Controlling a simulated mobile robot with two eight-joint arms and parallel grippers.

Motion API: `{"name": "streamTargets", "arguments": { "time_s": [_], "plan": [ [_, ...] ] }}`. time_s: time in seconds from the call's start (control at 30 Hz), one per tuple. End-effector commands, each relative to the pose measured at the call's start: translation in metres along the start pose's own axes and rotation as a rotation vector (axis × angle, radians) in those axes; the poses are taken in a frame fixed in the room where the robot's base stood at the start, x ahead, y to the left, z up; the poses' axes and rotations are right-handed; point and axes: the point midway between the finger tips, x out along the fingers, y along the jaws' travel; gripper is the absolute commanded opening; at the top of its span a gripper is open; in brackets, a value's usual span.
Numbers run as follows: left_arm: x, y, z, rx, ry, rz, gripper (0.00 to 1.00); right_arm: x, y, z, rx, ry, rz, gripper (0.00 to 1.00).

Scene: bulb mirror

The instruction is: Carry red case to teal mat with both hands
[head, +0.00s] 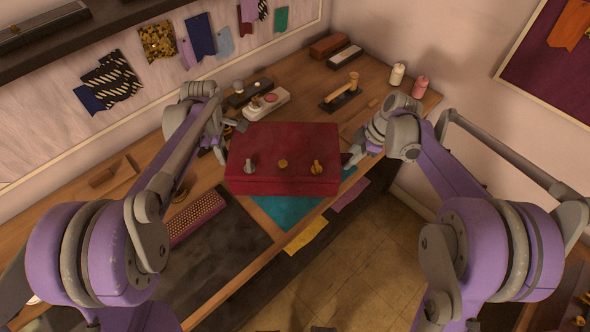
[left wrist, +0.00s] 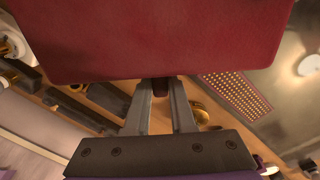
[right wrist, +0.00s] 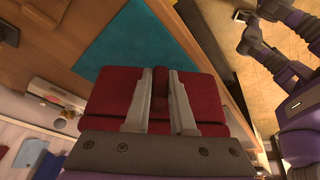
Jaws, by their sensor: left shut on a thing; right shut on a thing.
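The red case (head: 283,150) is held level between my two grippers, with three small knob-like pieces on its top. It appears raised over the bench and covers part of the teal mat (head: 285,211). My left gripper (head: 228,149) is shut on the case's left end; the left wrist view shows its fingers (left wrist: 161,88) on a dark red tab under the case. My right gripper (head: 347,160) is shut on the right end, its fingers (right wrist: 160,80) around a similar tab. The mat also shows beyond the case in the right wrist view (right wrist: 125,40).
A dark mat (head: 215,255) and a studded purple strip (head: 197,217) lie at front left. A yellow cloth (head: 306,235) lies at the front edge. Behind the case stand a white device (head: 266,103), a wooden-handled tool (head: 341,95) and two spools (head: 397,75).

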Motion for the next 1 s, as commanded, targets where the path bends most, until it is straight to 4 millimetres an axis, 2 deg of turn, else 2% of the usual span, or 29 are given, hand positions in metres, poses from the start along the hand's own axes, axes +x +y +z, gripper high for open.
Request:
{"name": "streamTargets", "arguments": {
  "time_s": [0.37, 1.0],
  "plan": [
    [0.005, 0.0, -0.001, -0.001, 0.001, 0.001, 0.0, 0.004, 0.0, 0.002, 0.001, 0.0, 0.0, 0.0],
    [0.035, -0.002, -0.001, -0.001, 0.001, 0.001, 0.0, 0.033, -0.002, 0.014, 0.001, 0.0, 0.001, 0.0]
  ]
}}
